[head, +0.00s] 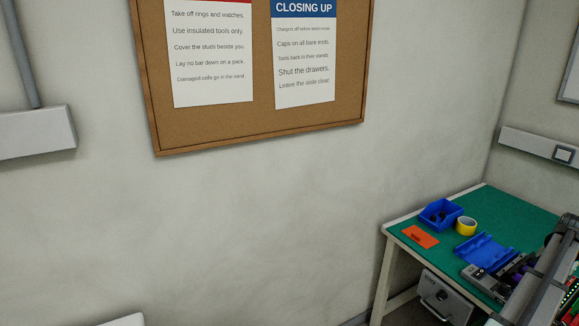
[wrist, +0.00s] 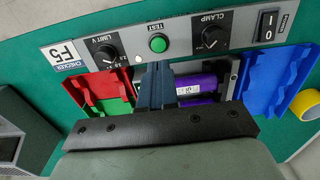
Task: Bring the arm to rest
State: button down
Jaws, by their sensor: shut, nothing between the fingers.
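My gripper (wrist: 156,75) shows in the wrist view with its fingers together and nothing between them. It is over the checker (wrist: 185,45), a grey panel with a green TEST button (wrist: 158,44), two black knobs and a black rocker switch (wrist: 267,25). The fingertips appear just below the button in the picture; I cannot tell if they touch the panel. A purple cell (wrist: 196,88) lies behind the fingers, partly hidden by my gripper. In the head view my gripper cannot be made out clearly at the right edge.
A red tray (wrist: 97,87) and a blue tray (wrist: 275,80) flank the cell. A yellow tape roll (head: 466,226), a blue bin (head: 440,214) and an orange card (head: 420,237) lie on the green-topped bench (head: 500,206). A noticeboard (head: 262,120) hangs on the wall.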

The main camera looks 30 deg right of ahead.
jog(key=w+a+f+n+y, duration=0.1)
jog(key=w+a+f+n, duration=0.3)
jog(key=w+a+f, duration=1.45)
jog(key=w+a+f+n+g, duration=0.1)
jog(key=w+a+f, duration=0.3)
jog(key=a, duration=0.3)
jog(key=w+a+f+n+g+y, duration=0.1)
jog(key=w+a+f+n, duration=0.15)
jog(key=a+f, duration=0.4)
jog(key=w+a+f+n, duration=0.1)
jog(key=w+a+f, duration=0.3)
jog(key=a, duration=0.5)
jog(key=s+a+f+n+g, duration=0.15)
jog(key=a+f, duration=0.25)
jog(key=a, duration=0.7)
jog(key=s+a+f+n+g, duration=0.1)
jog(key=s+a+f+n, duration=0.2)
jog(key=a, duration=0.8)
jog(key=s+a+f+n+g+h, duration=0.1)
jog(key=s+a+f+n, duration=0.1)
jog(key=s+a, duration=0.6)
jog(key=s+a+f+n+g+h, duration=0.1)
jog(key=s+a+f+n, duration=0.2)
jog(key=s+a, duration=0.4)
jog(key=shift+s+a, duration=0.4)
jog(key=shift+a, duration=0.25)
